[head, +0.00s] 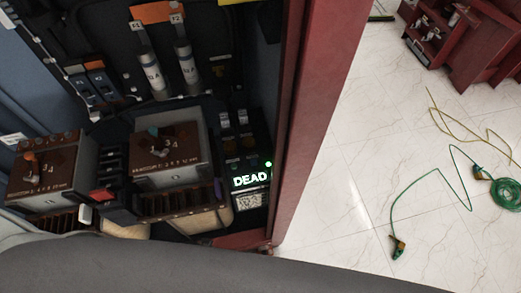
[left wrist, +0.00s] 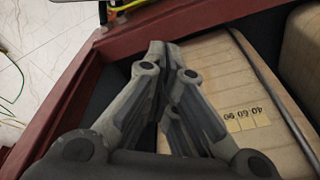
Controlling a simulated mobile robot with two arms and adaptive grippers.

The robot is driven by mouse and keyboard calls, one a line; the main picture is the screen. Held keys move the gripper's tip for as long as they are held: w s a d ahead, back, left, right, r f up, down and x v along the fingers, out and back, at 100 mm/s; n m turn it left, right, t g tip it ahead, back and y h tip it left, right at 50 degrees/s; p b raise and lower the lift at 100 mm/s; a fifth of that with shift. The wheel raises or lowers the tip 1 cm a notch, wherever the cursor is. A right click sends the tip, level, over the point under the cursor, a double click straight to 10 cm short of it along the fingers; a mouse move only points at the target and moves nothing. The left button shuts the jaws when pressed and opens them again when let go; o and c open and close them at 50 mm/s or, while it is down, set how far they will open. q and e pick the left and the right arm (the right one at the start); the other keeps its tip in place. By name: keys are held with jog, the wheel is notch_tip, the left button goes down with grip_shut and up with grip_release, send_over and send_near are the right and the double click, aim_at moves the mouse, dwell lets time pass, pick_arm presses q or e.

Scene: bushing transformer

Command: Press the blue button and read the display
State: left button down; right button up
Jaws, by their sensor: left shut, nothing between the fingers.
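A small display (head: 251,180) glows green with the word "DEAD" on a dark unit at the lower right inside the cabinet. A green light (head: 268,164) is lit just above its right end. I cannot make out a blue button in either view. My left gripper (left wrist: 163,52) shows in the left wrist view with its fingers together and empty. It is close to the red cabinet edge and above a tan block with number labels (left wrist: 243,118). The display does not show in the wrist view. My right gripper is not in view.
The red cabinet frame (head: 311,120) stands right of the display. Brown-topped devices (head: 170,148) and white cylinders (head: 187,68) crowd the cabinet. Green cable (head: 463,180) and a red cart (head: 433,38) are on the white tiled floor, which is otherwise largely clear.

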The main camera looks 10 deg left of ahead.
pick_arm(q)
jog(key=w+d+r+m+t+p, duration=0.15)
jog(key=w+r, duration=0.35)
jog(key=r, duration=0.6)
jog(key=w+d+r+m+t+h+p, duration=0.1)
jog(key=w+d+r+p, duration=0.2)
jog(key=r, duration=0.8)
jog(key=w+d+r+m+t+p, duration=0.1)
jog(key=w+r+p, duration=0.1)
jog(key=w+r, duration=0.65)
jog(key=w+d+r+m+t+h+p, duration=0.1)
jog(key=w+d+r+m+t+h, duration=0.1)
jog(key=w+d+m, duration=0.4)
jog(key=shift+w+d+r+m+h, duration=0.35)
jog(key=shift+w+r+m+h, duration=0.6)
jog(key=shift+w+m, duration=1.1)
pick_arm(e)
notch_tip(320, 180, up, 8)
pick_arm(q)
jog(key=shift+w+t, duration=0.2)
jog(key=shift+t, duration=0.05)
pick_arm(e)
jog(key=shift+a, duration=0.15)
